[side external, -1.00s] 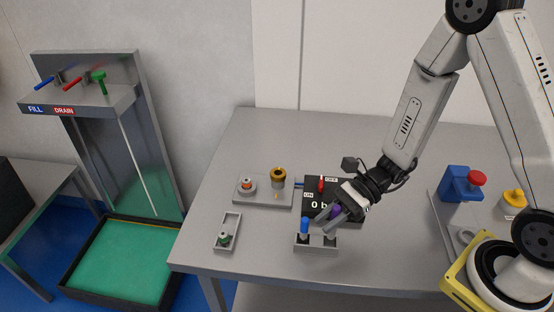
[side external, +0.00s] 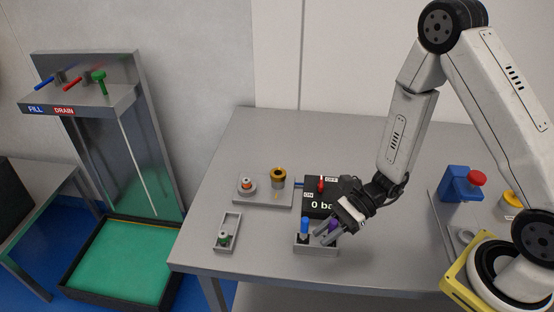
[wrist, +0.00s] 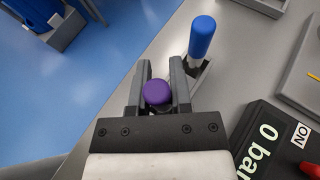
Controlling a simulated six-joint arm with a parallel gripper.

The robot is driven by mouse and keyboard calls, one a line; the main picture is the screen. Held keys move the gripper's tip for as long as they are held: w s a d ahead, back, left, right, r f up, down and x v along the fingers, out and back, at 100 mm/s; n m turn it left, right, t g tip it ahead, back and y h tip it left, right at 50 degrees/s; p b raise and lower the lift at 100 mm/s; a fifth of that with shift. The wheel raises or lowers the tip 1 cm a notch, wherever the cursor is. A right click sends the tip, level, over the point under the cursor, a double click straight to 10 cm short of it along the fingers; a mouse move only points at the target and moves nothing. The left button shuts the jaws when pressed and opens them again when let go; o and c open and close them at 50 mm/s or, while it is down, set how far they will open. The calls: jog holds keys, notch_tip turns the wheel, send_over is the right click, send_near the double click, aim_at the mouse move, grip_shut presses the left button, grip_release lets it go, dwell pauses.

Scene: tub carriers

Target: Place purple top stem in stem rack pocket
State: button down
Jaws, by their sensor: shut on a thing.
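The purple top stem (wrist: 157,93) is between my gripper's two fingers in the wrist view, its round purple top facing the camera. In the side view its purple top (side external: 334,224) shows partly behind the fingers. My gripper (side external: 324,237) is shut on it, tilted, at the right end of the grey stem rack (side external: 315,250). The rack also shows in the wrist view (wrist: 203,75), partly covered by my gripper. A blue top stem (side external: 304,225) stands upright in the rack's left part, beside my fingers. The stem's lower end and the pocket under it are hidden.
A black pressure box (side external: 318,208) reading "0 bar", with a red lever, stands just behind the rack. A small grey tray (side external: 228,232) lies to the left. A plate with brass and grey fittings (side external: 262,199) is behind. The table front edge is close.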

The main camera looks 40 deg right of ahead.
jog(key=shift+f, duration=0.1)
jog(key=c, duration=0.8)
grip_release()
jog(key=shift+d+r, duration=0.3)
jog(key=shift+d, duration=0.15)
jog(key=shift+v, duration=5.55)
jog(key=shift+s, duration=0.15)
